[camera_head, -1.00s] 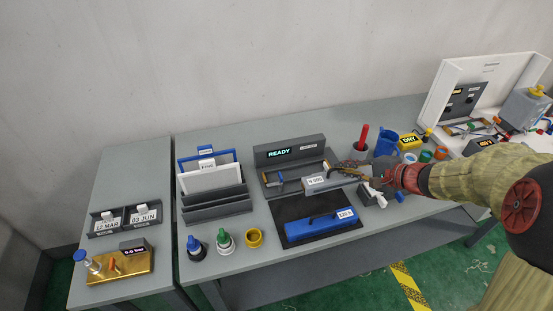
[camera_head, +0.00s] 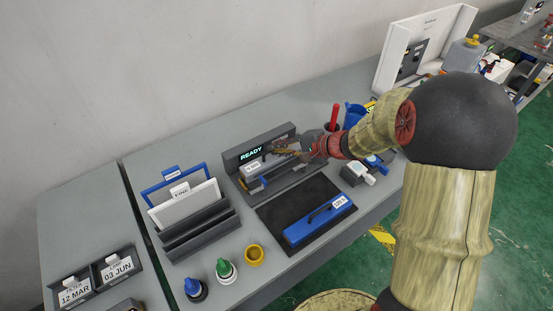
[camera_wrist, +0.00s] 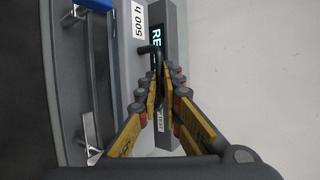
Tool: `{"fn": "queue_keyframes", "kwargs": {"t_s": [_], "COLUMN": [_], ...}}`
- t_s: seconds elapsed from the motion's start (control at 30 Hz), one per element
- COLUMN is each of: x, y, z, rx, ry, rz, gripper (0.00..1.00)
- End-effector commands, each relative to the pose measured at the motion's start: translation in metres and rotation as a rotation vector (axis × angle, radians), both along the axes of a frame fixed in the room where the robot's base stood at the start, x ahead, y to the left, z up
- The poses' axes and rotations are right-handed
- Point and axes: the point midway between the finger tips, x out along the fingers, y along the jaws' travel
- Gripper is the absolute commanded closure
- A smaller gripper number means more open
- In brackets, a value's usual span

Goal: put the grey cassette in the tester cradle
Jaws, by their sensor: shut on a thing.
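The grey cassette (camera_head: 255,172) has a white label and hangs from my gripper (camera_head: 285,151), left of it in the head view. In the wrist view, the gripper (camera_wrist: 160,95) is shut on a black handle, with the cassette's "500 h" label (camera_wrist: 138,22) beyond. The tester (camera_head: 235,160) is dark grey, with a lit READY display on its back wall. The cassette is at the tester's left part, in front of that wall. I cannot tell whether it touches the cradle floor. The cradle (camera_wrist: 97,70) shows left of the cassette in the wrist view.
A blue cassette (camera_head: 318,222) lies on a black mat (camera_head: 275,212) in front of the tester. A rack (camera_head: 200,232) with blue and white panels stands left. Blue, green and yellow round items (camera_head: 254,255) stand near the front edge. A red-handled tool (camera_head: 334,116) stands right.

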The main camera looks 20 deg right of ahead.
Motion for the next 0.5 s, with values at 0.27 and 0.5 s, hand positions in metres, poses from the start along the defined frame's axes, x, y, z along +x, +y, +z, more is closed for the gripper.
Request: {"fn": "queue_keyframes", "kwargs": {"t_s": [0.27, 0.5], "x": [0.000, -0.001], "y": [0.000, 0.000], "z": [-0.028, -0.043], "rx": [0.002, -0.002], "ry": [0.001, 0.005], "rz": [0.000, -0.001], "gripper": [1.00, 1.00]}}
